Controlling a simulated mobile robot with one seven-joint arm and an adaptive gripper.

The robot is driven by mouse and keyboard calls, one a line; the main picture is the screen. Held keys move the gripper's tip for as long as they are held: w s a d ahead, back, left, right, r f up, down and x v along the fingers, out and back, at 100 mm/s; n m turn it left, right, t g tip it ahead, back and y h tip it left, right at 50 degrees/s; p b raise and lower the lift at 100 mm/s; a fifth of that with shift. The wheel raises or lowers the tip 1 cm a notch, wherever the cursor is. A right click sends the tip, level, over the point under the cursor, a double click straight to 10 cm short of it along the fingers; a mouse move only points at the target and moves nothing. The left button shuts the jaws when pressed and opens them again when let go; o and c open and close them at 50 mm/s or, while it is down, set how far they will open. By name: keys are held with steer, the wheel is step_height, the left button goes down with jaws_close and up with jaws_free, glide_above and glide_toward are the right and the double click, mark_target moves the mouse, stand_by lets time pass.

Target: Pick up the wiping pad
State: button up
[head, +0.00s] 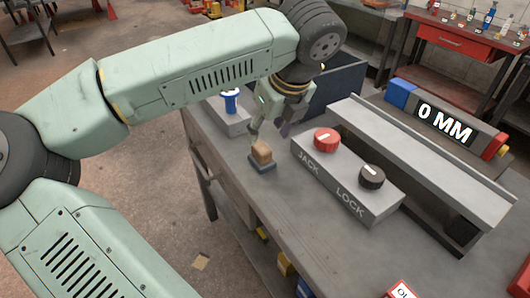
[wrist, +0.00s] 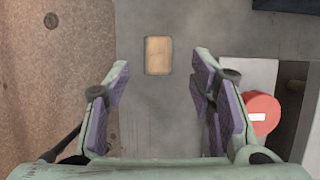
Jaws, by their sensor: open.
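The wiping pad (head: 262,165) seems to be the small blue-grey block with a tan wooden top, lying on the grey bench near its left edge. In the wrist view its tan top (wrist: 158,55) shows just ahead of the fingertips, in line with the gap between them. My gripper (head: 269,134) is over the bench close to the pad, with fingers pointing down. In the wrist view my gripper (wrist: 161,76) is open and empty, its purple-lined fingers apart. I cannot tell the exact height of the fingertips above the pad.
A grey box with a red JACK knob (head: 326,139) and a black LOCK knob (head: 371,176) stands right of the pad. A blue knob (head: 231,100) stands on a block behind. A grey rail (head: 425,150) and a "0 MM" display (head: 445,122) are farther right.

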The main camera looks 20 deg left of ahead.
mark_target(261, 147)
steer(key=shift+p+x, duration=1.3)
steer(key=shift+x, duration=2.25)
steer(key=shift+s, duration=0.15)
steer(key=shift+c, duration=0.4)
jaws_close()
steer(key=shift+r+b, duration=0.6)
steer(key=shift+r, duration=0.15)
steer(key=shift+s+a+r+b, duration=0.1)
steer(key=shift+s+r+b, duration=0.15)
steer(key=shift+r, duration=0.2)
steer(key=shift+s+r+b, duration=0.15)
steer(key=shift+r+b, duration=0.2)
steer(key=shift+r, duration=0.05)
steer(key=s+a+r+b, duration=0.1)
steer(key=s+b, duration=0.1)
steer(key=s, duration=0.5)
steer(key=s+a+b, duration=0.2)
steer(key=s, duration=0.6)
steer(key=shift+r, duration=0.4)
